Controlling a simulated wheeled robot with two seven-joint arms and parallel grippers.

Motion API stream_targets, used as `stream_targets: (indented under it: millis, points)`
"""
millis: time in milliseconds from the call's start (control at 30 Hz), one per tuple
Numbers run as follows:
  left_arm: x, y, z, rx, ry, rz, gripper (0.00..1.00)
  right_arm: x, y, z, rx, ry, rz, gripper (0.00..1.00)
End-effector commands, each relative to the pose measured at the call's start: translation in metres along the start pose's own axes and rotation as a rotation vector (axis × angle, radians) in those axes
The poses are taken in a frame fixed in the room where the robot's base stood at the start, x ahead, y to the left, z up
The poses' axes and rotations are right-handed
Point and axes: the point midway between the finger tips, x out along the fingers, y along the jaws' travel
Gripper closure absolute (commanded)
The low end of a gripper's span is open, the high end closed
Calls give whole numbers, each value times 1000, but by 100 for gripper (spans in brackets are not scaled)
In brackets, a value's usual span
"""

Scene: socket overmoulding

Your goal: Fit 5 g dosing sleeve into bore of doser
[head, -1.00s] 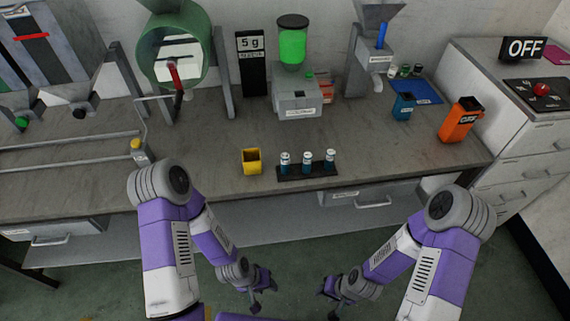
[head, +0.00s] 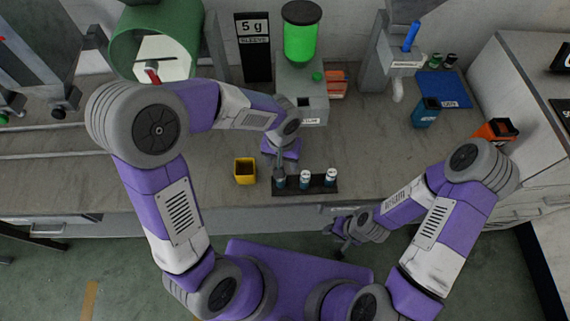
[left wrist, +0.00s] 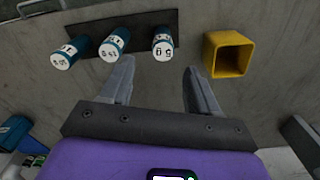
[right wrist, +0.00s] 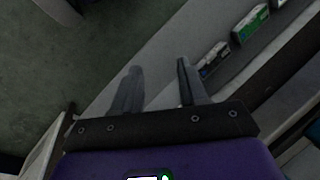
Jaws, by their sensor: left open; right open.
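Three blue sleeves with white caps stand upright in a dark rack (head: 337,190) at the table's front. The 5 g dosing sleeve (left wrist: 163,46) is at the rack end nearest the yellow cup, leftmost in the head view. My left gripper (left wrist: 158,72) is open above it, pointing down; the sleeve shows just beyond the gap between the fingertips, not gripped. The doser (head: 312,110), a grey box with a green hopper, stands behind; my left arm partly covers it, and its bore is not clearly seen. My right gripper (head: 341,240) is open and empty before the table edge.
A yellow cup (head: 245,171) stands left of the rack. A blue cup (head: 426,112), a blue mat (head: 446,88) and an orange container (head: 496,130) are at the right. A "5 g" sign (head: 253,45) stands at the back. The table right of the rack is clear.

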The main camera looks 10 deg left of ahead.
Motion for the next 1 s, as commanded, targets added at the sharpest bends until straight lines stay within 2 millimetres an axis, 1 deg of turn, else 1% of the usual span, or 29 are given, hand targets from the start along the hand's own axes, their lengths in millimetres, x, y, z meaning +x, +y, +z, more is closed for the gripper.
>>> stream_targets:
  millis: [33,267,400,500,600,800,967,1000]
  points:
    - [8,0,1,0,-4,-2,39,3,1,0,0,-1,0,57]
    - [36,-2,3,-1,-6,0,39,10,4,0,0,-1,0,57]
    - [59,-3,4,0,-6,0,39,15,6,0,0,-1,0,57]
    - [69,-3,4,0,-5,1,39,17,7,0,0,-1,0,57]
    - [72,-3,4,0,-3,2,39,18,7,-1,0,-1,0,57]
    - [72,-3,3,0,-3,3,39,17,6,-1,0,0,0,57]
    - [72,-3,3,0,-3,3,64,17,6,-1,0,0,0,57]
    - [72,-3,3,0,-3,3,70,17,6,-1,0,0,0,57]
